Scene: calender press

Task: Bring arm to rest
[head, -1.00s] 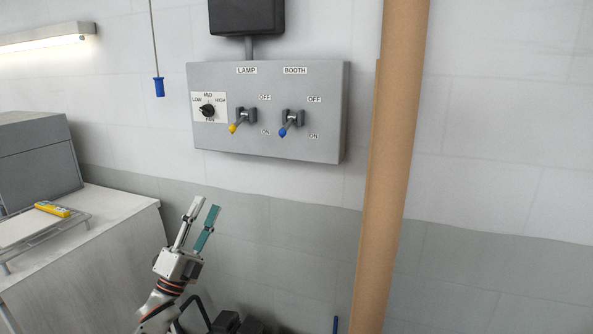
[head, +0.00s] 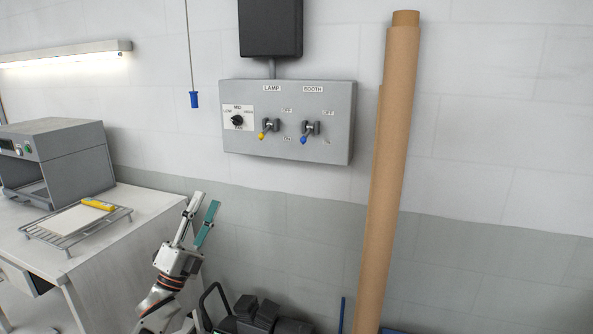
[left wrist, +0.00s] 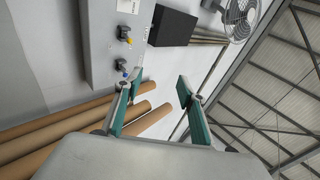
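My left gripper (head: 206,199) points upward in the lower left of the head view, below the grey control box and in front of the wall. Its two teal-padded fingers are apart with nothing between them; they also show apart in the left wrist view (left wrist: 158,90). The grey control box (head: 330,105) hangs on the wall with a black fan dial (head: 237,120). The yellow-tipped LAMP lever (head: 263,135) and the blue-tipped BOOTH lever (head: 304,140) both tilt down toward ON. My gripper is clear of both. My right gripper is not in view.
A tall brown roll (head: 388,170) stands right of the box. A white bench (head: 135,222) at left holds a wire rack (head: 45,235) and a grey oven (head: 85,160). A blue pull handle (head: 194,100) hangs on a cord. Dark blocks (head: 265,315) sit low by my arm.

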